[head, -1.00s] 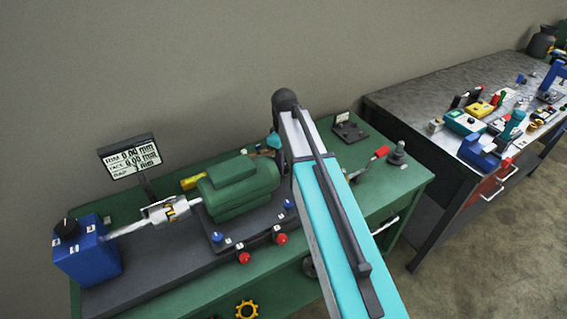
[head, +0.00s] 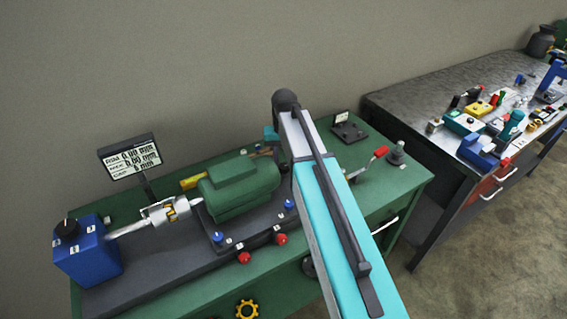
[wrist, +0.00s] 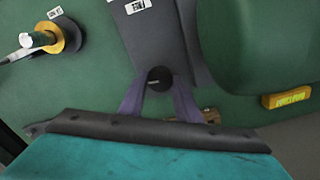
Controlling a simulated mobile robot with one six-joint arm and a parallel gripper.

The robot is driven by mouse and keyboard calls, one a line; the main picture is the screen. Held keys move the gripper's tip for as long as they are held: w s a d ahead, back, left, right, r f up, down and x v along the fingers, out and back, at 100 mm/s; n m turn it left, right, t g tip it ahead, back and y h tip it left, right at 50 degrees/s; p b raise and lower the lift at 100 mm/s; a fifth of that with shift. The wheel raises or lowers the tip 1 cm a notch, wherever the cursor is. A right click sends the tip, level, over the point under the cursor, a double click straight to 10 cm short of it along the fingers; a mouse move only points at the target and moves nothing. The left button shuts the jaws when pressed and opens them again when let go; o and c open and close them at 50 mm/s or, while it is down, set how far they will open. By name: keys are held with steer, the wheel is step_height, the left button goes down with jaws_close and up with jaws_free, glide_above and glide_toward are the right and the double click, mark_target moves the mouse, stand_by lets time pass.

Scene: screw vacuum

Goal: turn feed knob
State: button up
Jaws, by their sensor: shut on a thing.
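In the wrist view, a round black knob (wrist: 159,76) with a pale mark on top stands at the end of a dark grey plate (wrist: 150,38) that carries a white label. I take it for the feed knob. My gripper (wrist: 160,92) reaches it with two purple fingers, one on each side, shut on the knob. In the head view my arm and the green motor (head: 238,186) hide the knob and fingers. A display (head: 130,159) on a post shows lines of readings in mm, too small to read surely.
The motor sits on a dark base with red and blue knobs, coupled by a shaft to a blue box (head: 87,251). A red-handled lever (head: 379,153) stands right of my arm. A second cluttered bench (head: 400,98) is further right.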

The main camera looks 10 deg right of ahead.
mark_target(284, 166)
steer(key=m, duration=0.4)
steer(key=shift+s, duration=0.1)
steer(key=shift+m, duration=2.1)
steer(key=o, duration=1.1)
steer(key=shift+c, duration=0.2)
steer(key=shift+r, duration=0.1)
steer(key=shift+r+b, duration=0.3)
steer(key=shift+r, duration=0.8)
step_height(284, 166, up, 11)
steer(key=b, duration=0.2)
steer(key=shift+r, duration=0.2)
